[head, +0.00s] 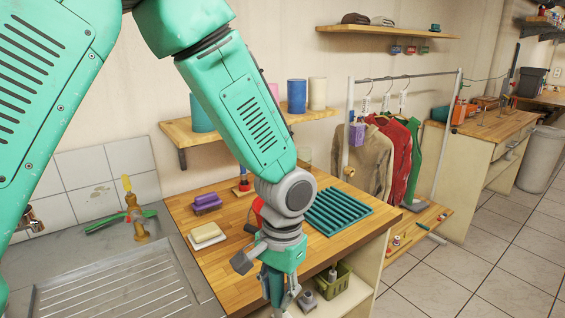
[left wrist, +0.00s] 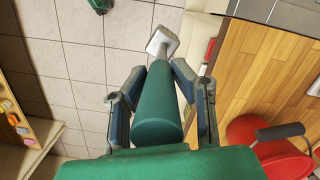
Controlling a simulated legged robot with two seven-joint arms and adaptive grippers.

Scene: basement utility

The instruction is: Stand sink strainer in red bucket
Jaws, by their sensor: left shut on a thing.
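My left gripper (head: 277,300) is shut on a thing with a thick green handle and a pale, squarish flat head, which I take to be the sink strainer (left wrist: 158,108). In the left wrist view the two fingers (left wrist: 160,95) flank the green handle, and the head points away from the palm. In the head view the gripper hangs at the front edge of the wooden counter, and most of the held thing is hidden or cut off. The red bucket (left wrist: 240,130) shows at the lower right of the left wrist view. In the head view only a red sliver of it (head: 257,206) shows behind my arm.
The wooden counter (head: 222,262) holds a teal ribbed rack (head: 338,211), purple sponges (head: 206,203) and a cream block (head: 207,235). A metal sink drainer (head: 115,290) lies left. A green crate (head: 333,283) sits on the shelf below. Tiled floor is open at right.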

